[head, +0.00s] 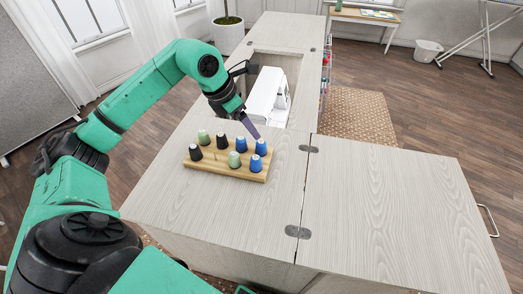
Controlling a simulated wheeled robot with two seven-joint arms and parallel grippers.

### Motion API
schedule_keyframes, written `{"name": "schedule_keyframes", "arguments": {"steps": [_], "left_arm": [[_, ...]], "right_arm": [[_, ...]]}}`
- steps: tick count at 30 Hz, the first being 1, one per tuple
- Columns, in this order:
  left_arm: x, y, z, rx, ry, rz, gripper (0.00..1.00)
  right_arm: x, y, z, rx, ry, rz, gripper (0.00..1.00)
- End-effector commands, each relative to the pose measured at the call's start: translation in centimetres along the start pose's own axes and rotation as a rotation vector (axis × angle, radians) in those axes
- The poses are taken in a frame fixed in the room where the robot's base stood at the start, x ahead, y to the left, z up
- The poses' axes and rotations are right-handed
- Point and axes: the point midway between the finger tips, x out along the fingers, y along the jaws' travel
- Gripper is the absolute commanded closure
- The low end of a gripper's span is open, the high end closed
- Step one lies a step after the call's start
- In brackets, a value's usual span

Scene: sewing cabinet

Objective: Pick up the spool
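A wooden spool rack (215,166) sits on the pale wood cabinet top (180,195). It holds several upright cone-shaped spools in two rows: green (203,137), black (221,141) and blue (261,147) at the back, black (195,153), green (234,160) and blue (256,164) in front. My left gripper (254,131) points down just above the rack's back right, close to the back blue spool. Its fingers overlap from this angle, so the gap and any contact are unclear. My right gripper is out of view.
A white sewing machine (267,96) sits in the cabinet recess just behind my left gripper. The hinged side leaf (400,215) to the right is flat and bare. A potted plant (228,28) stands beyond the cabinet.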

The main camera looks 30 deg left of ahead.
Motion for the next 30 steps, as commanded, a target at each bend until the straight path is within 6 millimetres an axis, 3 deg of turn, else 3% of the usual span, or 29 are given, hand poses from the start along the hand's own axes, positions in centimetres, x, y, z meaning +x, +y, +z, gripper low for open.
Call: {"name": "schedule_keyframes", "arguments": {"steps": [6, 17, 25, 30], "left_arm": [[5.3, -0.1, 0.1, -0.002, 0.001, -0.006, 0.20], [11.2, 0.4, -0.1, -0.003, 0.001, -0.005, 0.20], [12.1, 0.5, -0.2, 0.000, 0.001, -0.001, 0.20], [12.1, 0.5, -0.2, 0.000, 0.000, -0.001, 0.85]], "right_arm": [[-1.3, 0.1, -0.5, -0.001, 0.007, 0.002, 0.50], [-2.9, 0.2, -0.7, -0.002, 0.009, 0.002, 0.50], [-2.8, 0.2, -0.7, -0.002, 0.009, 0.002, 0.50], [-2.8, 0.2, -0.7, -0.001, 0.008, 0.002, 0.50]]}}
